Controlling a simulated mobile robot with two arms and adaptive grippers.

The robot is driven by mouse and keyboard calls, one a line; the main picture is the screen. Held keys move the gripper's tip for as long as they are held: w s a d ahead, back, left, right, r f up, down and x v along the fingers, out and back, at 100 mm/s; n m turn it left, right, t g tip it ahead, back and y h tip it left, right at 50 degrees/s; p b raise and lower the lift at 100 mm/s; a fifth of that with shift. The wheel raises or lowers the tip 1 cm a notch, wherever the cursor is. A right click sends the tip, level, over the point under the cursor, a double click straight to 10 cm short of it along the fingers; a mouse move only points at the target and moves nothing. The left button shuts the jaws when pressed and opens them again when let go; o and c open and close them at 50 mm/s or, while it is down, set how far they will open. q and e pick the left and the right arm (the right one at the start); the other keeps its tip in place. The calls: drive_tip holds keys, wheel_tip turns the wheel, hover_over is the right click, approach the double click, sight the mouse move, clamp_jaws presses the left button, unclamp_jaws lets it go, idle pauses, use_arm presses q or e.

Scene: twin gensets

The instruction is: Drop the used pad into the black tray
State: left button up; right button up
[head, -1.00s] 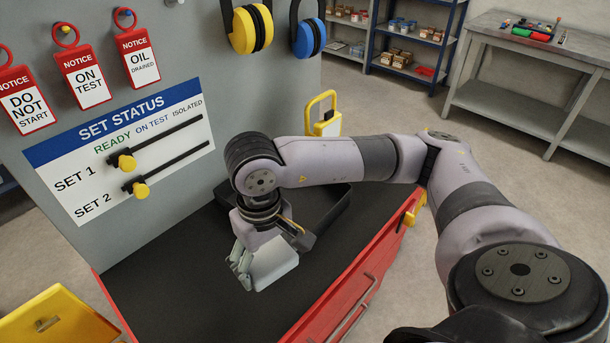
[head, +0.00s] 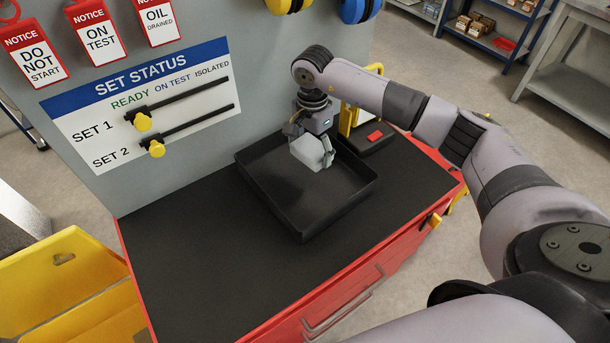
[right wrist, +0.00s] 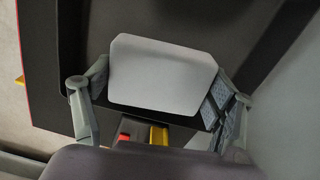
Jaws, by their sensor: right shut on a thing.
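The used pad (head: 308,150) is a light grey-white block with rounded corners. My right gripper (head: 322,158) is shut on it and holds it over the far right part of the black tray (head: 275,217). In the right wrist view the pad (right wrist: 162,76) sits between the two fingers of the right gripper (right wrist: 160,100), with dark surface behind it. The tray is a shallow open box on the dark bench top; what shows of its floor is empty. I cannot tell how high the pad is above that floor. My left gripper is not in view.
The red cabinet's black top (head: 185,255) is clear left of the tray. A board with SET STATUS sliders (head: 150,120) stands behind. A dark box with a red patch (head: 375,135) is right of the tray. A yellow bin (head: 75,285) stands at lower left.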

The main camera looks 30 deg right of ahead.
drive_tip(key=shift+f+b, duration=0.9)
drive_tip(key=shift+f, duration=1.45)
drive_tip(key=o, duration=1.2)
drive_tip(key=shift+c, duration=0.2)
